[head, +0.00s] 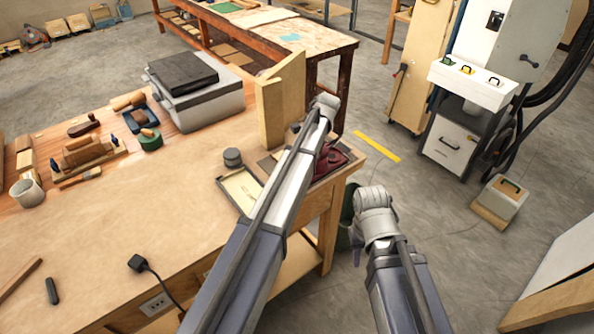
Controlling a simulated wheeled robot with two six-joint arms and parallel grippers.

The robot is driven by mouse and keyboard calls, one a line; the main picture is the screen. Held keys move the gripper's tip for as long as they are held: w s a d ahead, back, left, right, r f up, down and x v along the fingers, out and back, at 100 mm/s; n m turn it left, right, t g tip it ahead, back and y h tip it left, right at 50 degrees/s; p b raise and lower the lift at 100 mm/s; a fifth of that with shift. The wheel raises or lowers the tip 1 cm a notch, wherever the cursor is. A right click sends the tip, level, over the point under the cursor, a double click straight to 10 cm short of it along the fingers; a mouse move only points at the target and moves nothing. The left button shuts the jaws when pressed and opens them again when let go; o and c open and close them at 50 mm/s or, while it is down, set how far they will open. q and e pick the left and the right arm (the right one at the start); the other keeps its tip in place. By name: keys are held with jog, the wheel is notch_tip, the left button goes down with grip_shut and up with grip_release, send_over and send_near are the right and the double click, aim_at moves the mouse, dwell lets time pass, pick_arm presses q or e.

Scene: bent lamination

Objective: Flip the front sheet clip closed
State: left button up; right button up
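I cannot make out a sheet clip in the head view. At the lower right edge, a pale panel (562,252) stands over a curved wooden piece (560,303), both cut off by the frame. My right gripper (356,250) hangs below its wrist over the floor, off the bench's right end and well left of that panel. Only a small dark part of it shows, so its opening is unclear. My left arm reaches across the bench's right end. Its gripper is hidden or too small to make out.
The wooden workbench (140,225) holds a grey case (200,105), hand planes, a mug (27,193), a shallow tray (240,190) and upright boards (283,98). A grey box (500,200) and a machine cabinet (450,145) stand right. The floor between is mostly clear.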

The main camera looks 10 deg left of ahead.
dwell(0.3)
pick_arm(q)
jog(key=o, duration=1.2)
jog(key=shift+c, duration=0.2)
jog(key=p+v, duration=0.7)
jog(key=v, duration=0.1)
jog(key=shift+f, duration=0.1)
